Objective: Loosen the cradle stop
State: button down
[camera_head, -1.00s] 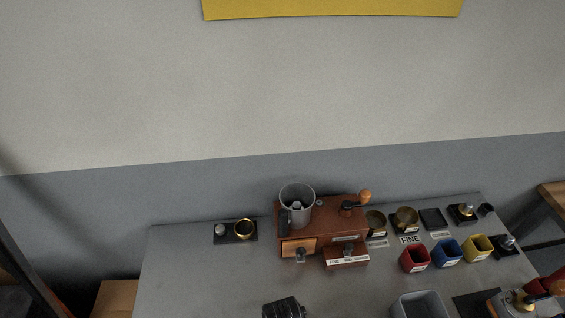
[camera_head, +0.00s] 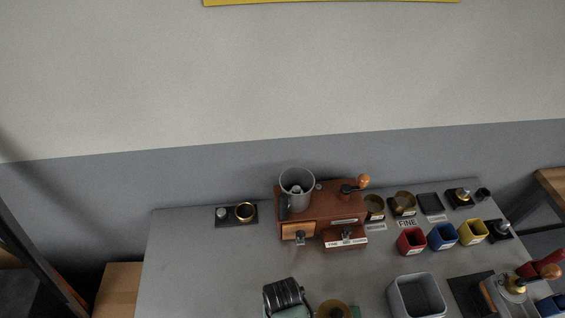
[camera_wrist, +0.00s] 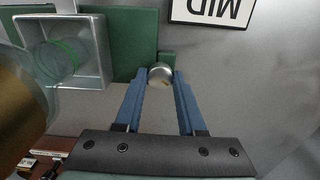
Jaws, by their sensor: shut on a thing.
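In the wrist view, my gripper (camera_wrist: 161,82) has its two blue fingers closed on a round silver knob (camera_wrist: 161,74), which I take to be the cradle stop. The knob sits at the edge of a small green block (camera_wrist: 168,58) beside a larger green plate (camera_wrist: 130,35). The fingertips hide the knob's sides, and its shaft cannot be seen.
In the wrist view, a square grey metal tray (camera_wrist: 95,50) and a large brass cylinder (camera_wrist: 20,110) are close on the left. A MID sign (camera_wrist: 212,10) lies above right. In the head view, a wooden grinder (camera_head: 340,205) and a grey bin (camera_head: 393,300) stand on the table.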

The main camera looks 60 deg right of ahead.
jog(key=c, duration=0.5)
grip_release()
notch_tip(320, 180, up, 13)
jog(key=shift+b, duration=0.35)
dwell(0.3)
